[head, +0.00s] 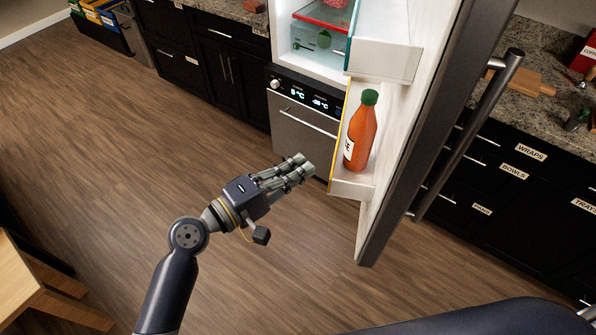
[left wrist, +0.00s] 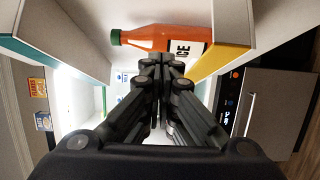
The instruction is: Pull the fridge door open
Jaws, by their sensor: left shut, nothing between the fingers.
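The fridge door (head: 405,130) stands wide open, swung out to the right, with its inner shelves facing left. Its long bar handle (head: 468,135) is on the outer side, away from my left gripper. My left gripper (head: 304,166) is shut and empty, just left of the door's lower shelf. An orange bottle with a green cap (head: 361,132) stands in that shelf. In the left wrist view the bottle (left wrist: 160,38) lies just beyond the fingertips (left wrist: 158,62). The fridge inside (head: 318,42) shows behind the door. My right gripper is not in view.
Dark cabinets (head: 230,65) run to the left, and labelled drawers (head: 530,190) under a granite counter stand to the right. A wooden table (head: 25,285) is at lower left. The floor (head: 120,130) between is clear.

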